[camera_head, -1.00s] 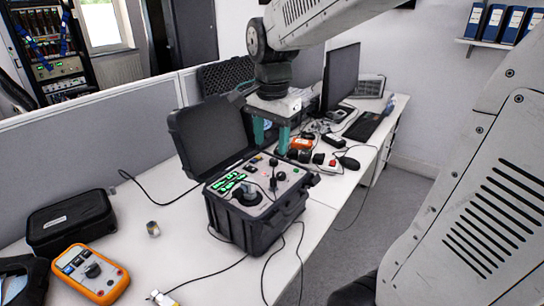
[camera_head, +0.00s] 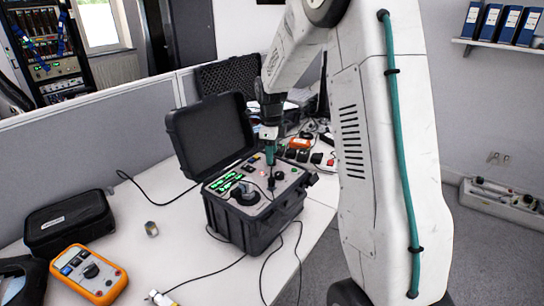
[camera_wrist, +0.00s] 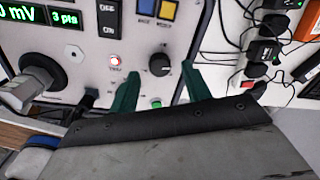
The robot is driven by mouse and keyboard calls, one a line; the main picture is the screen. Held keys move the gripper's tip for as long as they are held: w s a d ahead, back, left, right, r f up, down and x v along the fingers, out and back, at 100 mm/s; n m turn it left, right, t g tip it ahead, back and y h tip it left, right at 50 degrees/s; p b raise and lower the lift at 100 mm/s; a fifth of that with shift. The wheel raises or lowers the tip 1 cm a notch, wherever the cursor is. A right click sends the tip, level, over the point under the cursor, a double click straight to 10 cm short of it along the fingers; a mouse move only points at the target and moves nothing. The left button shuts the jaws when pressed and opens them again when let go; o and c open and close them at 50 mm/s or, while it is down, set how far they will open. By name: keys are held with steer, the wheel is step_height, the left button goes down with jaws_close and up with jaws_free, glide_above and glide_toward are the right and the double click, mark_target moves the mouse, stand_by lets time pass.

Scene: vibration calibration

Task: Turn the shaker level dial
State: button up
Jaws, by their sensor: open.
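The shaker unit is a black case (camera_head: 232,228) with its lid open and a light panel of controls on top. Its small round black dial (camera_wrist: 160,65) with a pale pointer mark shows in the wrist view, to the right of a lit red button (camera_wrist: 115,60). My gripper (camera_wrist: 159,72) is open, with one teal finger on each side of the dial in that view. Neither finger visibly touches it; the height above the panel is hard to tell. In the head view my gripper (camera_head: 271,156) is over the panel's far right part, seen edge-on.
A large cylindrical fitting (camera_wrist: 38,85) stands on the panel at left, and a green button (camera_wrist: 155,102) lies nearer my gripper. Cables and black adapters (camera_wrist: 262,50) lie right of the case. An orange multimeter (camera_head: 90,272) and a black pouch (camera_head: 68,222) are at the left.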

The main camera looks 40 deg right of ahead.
steer(key=shift+f, duration=1)
steer(key=c, duration=1)
